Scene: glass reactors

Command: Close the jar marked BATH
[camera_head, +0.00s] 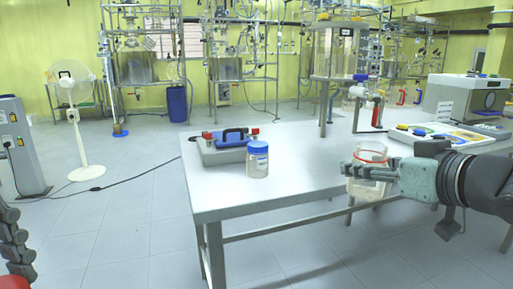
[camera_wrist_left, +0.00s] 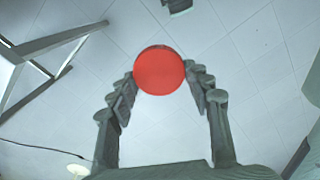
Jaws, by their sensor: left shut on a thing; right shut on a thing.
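My right gripper (camera_head: 352,172) is shut on an open clear jar (camera_head: 368,186) with a red ring near its top, in front of the table's edge. No lid is on this jar, and I cannot read any mark on it. My left gripper (camera_wrist_left: 160,78) is shut on a round red lid (camera_wrist_left: 159,70), held by its edges between the fingertips. The red lid also shows at the bottom left corner of the head view (camera_head: 14,282), well apart from the jar. Another clear jar with a blue lid (camera_head: 257,148) stands upright on the table; its label is too small to read.
The white table (camera_head: 300,172) fills the middle. A grey device with a blue handle (camera_head: 234,137) stands behind the blue-lidded jar. A glass vessel on a stand (camera_head: 333,52) and a boxy instrument (camera_head: 465,95) are behind and right. Floor in front of the table is clear.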

